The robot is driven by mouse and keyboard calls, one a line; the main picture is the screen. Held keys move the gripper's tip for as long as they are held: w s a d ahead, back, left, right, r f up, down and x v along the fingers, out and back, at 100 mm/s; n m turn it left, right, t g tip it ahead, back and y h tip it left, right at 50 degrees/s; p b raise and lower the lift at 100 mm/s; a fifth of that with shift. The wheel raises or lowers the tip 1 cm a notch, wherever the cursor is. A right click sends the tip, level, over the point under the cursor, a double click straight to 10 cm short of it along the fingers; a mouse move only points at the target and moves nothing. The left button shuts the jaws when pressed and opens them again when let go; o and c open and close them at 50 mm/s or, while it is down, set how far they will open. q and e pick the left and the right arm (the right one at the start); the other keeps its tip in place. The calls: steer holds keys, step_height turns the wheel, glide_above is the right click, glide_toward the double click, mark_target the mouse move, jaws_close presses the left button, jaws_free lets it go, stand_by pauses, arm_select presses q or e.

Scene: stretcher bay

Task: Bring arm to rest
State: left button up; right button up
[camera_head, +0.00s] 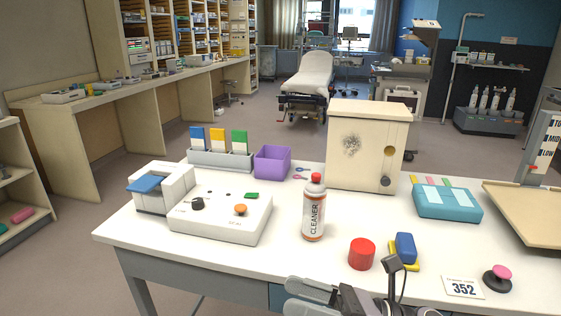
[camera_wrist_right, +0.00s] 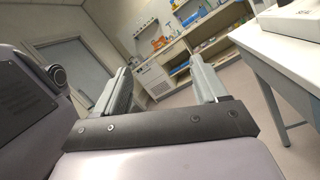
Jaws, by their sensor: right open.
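My right gripper (camera_head: 296,296) shows at the bottom edge of the head view, in front of the white table (camera_head: 270,267) and pointing left. Its two grey fingers stand apart with nothing between them. In the right wrist view the gripper (camera_wrist_right: 160,85) is open and empty, its fingers spread. Beyond them are open floor and a shelf unit. The rest of my right arm is mostly cut off by the lower edge of the head view. My left gripper is not in either view.
The table's front edge borders the gripper.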

steer(key=w+d+f+m+t+h, duration=0.1)
steer(key=d+f+m+t+h, duration=0.5)
steer(key=m, duration=0.9)
steer(key=d+f+m+t+h, duration=0.5)
steer(key=f+m+t+h, duration=0.2)
steer(key=m, duration=0.9)
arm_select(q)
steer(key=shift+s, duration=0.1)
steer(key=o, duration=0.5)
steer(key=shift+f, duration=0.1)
arm_select(e)
steer(key=s+d+f+m+g+h, duration=0.2)
steer(key=s+d+f+m+g, duration=0.1)
steer(key=s+f+m, duration=0.3)
steer(key=s+d+f+m+g+h, duration=0.3)
steer(key=s+f+m, duration=0.3)
steer(key=f, duration=0.3)
steer(key=shift+s+f+m, duration=0.25)
steer(key=shift+f+m, duration=0.1)
steer(key=shift+m, duration=0.35)
